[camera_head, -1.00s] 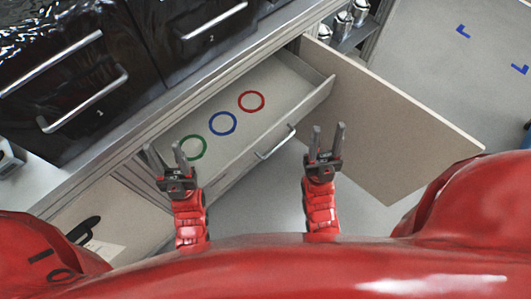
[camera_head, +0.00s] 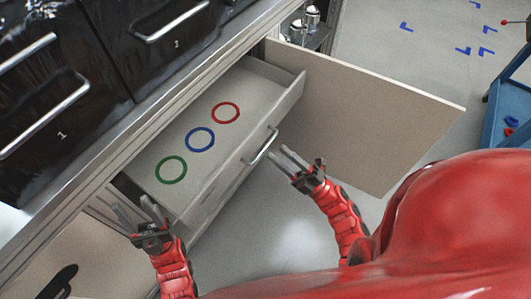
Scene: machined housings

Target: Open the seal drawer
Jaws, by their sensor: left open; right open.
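The seal drawer (camera_head: 215,193) is pulled out from under the counter. Inside it lie a green ring (camera_head: 171,169), a blue ring (camera_head: 200,139) and a red ring (camera_head: 226,112) in a row on its pale floor. Its metal handle (camera_head: 261,147) is on the front panel. My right gripper (camera_head: 286,161) is open and empty, its fingers pointing at the right part of the drawer front, close to the handle; I cannot tell whether they touch it. My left gripper (camera_head: 134,213) is open and empty beside the near left corner of the drawer.
An open cabinet door panel (camera_head: 365,115) stands right of the drawer. Black drawers numbered 1 (camera_head: 62,135) and 2 (camera_head: 178,44) sit on the counter. Metal canisters (camera_head: 312,17) stand on a shelf behind. A blue cart (camera_head: 512,105) is at the right edge. Grey floor lies below the drawer.

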